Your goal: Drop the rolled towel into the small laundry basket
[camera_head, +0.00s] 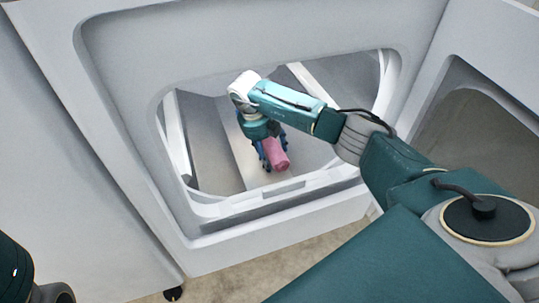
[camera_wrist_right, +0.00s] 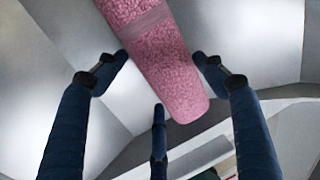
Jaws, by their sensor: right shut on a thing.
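The rolled towel (camera_head: 277,154) is pink and hangs from my right gripper (camera_head: 268,150), seen through the rounded opening of a large pale grey housing. In the right wrist view the towel (camera_wrist_right: 165,65) has a smoother band across it and runs between the blue fingers of the right gripper (camera_wrist_right: 162,75). The gripper is shut on it. The towel hangs above grey sloping panels; whether it touches them cannot be told. I cannot make out a separate small laundry basket. My left gripper is not in view.
The pale grey housing (camera_head: 120,130) has a thick frame around the opening, with a white rim (camera_head: 270,200) along its lower edge close to the towel. A second opening (camera_head: 470,140) is at the right. Beige floor (camera_head: 300,258) shows below.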

